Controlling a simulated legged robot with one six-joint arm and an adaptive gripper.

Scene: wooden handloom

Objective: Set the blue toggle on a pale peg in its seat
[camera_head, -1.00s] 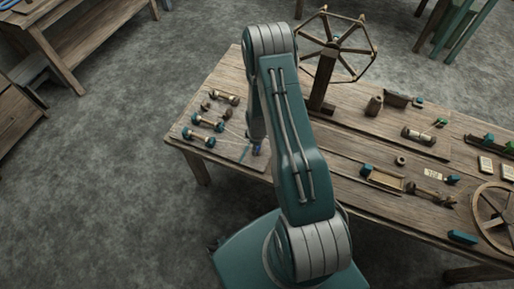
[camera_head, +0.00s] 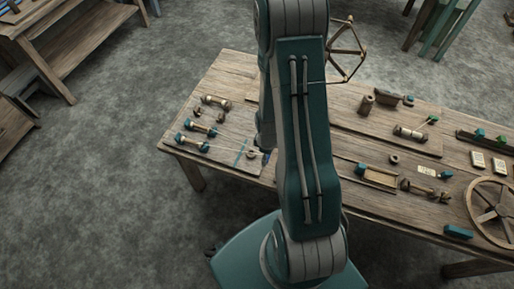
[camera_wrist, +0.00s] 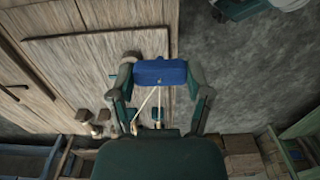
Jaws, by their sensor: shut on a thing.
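The blue toggle (camera_wrist: 160,73) is a small rounded block in the wrist view. My gripper (camera_wrist: 160,77) is shut on it, with one finger at each end. Two thin pale strips (camera_wrist: 147,104) show below the toggle between the fingers; I cannot tell whether either is the peg or touches it. In the head view my arm hides the toggle and most of my gripper, near the left part of the table. A small round piece (camera_head: 251,154) with a pale middle lies there beside a blue mark (camera_head: 239,157). I cannot make out the seat.
Several teal-ended spools (camera_head: 192,144) lie on the left of the wooden table (camera_head: 225,75). Dark knobbed pieces (camera_wrist: 84,115) show at the wrist view's lower left. A wooden tray (camera_head: 378,177), a spoked wheel (camera_head: 492,212) and small blocks occupy the right side. Grey floor surrounds the table.

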